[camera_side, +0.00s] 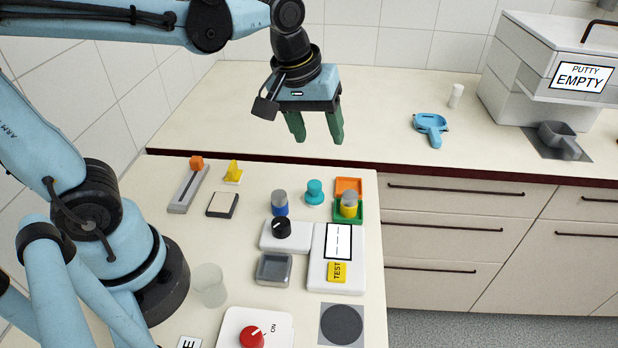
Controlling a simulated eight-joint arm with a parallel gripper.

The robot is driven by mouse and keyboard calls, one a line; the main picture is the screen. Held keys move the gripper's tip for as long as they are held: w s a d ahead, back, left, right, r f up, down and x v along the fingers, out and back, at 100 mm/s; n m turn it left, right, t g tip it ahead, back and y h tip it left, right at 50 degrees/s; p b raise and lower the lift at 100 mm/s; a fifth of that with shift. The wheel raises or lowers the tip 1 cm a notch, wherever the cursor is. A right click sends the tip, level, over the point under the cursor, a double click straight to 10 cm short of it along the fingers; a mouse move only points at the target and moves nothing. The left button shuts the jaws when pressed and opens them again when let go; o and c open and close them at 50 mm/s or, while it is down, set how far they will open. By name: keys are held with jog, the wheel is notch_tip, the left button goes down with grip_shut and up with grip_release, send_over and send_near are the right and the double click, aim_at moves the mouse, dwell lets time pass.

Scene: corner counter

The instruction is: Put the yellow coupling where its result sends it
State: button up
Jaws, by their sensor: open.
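The yellow coupling (349,208), a short cylinder with a grey top and yellow lower band, stands upright in the green tray (358,219). An empty-looking orange tray (349,184) adjoins behind it. In front is a white tester (318,278) with a display (339,240) showing dashes and a yellow TEST button (337,272). A similar coupling with a blue band (280,209) stands to the left, behind a black knob (282,228). My gripper (316,136) has green fingers spread apart with nothing between them. It hangs in the air, above and behind the trays in the picture.
A blue tool (431,127) and PUTTY EMPTY machine (550,85) stand on the back counter.

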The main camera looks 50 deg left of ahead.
jog(key=s+a+f+m+t, duration=0.2)
jog(key=s+a+m+t, duration=0.1)
jog(key=s+a+m, duration=0.1)
jog(key=shift+s+a+f+m+t, duration=0.2)
jog(key=shift+s+m+t, duration=0.25)
jog(key=shift+m, duration=0.75)
dwell(0.3)
